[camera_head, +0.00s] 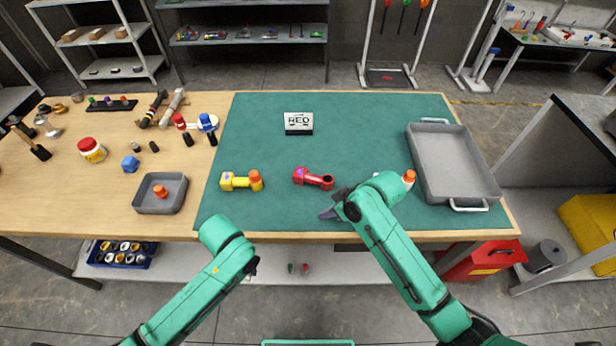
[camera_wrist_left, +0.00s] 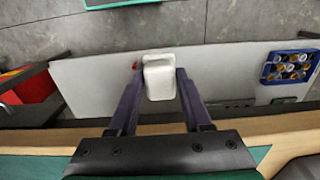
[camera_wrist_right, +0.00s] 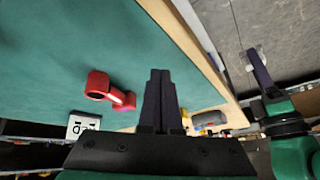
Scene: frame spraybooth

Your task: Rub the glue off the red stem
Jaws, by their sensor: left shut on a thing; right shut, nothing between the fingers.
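The red stem (camera_head: 313,178) lies on the green mat, with a small bluish-purple mark near its left end. It also shows in the right wrist view (camera_wrist_right: 112,91), to the left of my right fingers. My right gripper (camera_head: 328,212) is shut and empty, just below and right of the stem, apart from it; its closed fingers show in the right wrist view (camera_wrist_right: 160,74). My left gripper (camera_wrist_left: 159,90) is shut on a white rounded block (camera_wrist_left: 159,76), off the table's front edge above the lower shelf. The left fingers are hidden in the head view.
A yellow stem (camera_head: 241,181) lies left of the red one. A RED sign (camera_head: 298,123) stands behind. A grey tray (camera_head: 483,188) is at right; a small grey bin (camera_head: 142,198) is at left. An orange-tipped white thing (camera_head: 408,177) is partly behind my right arm.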

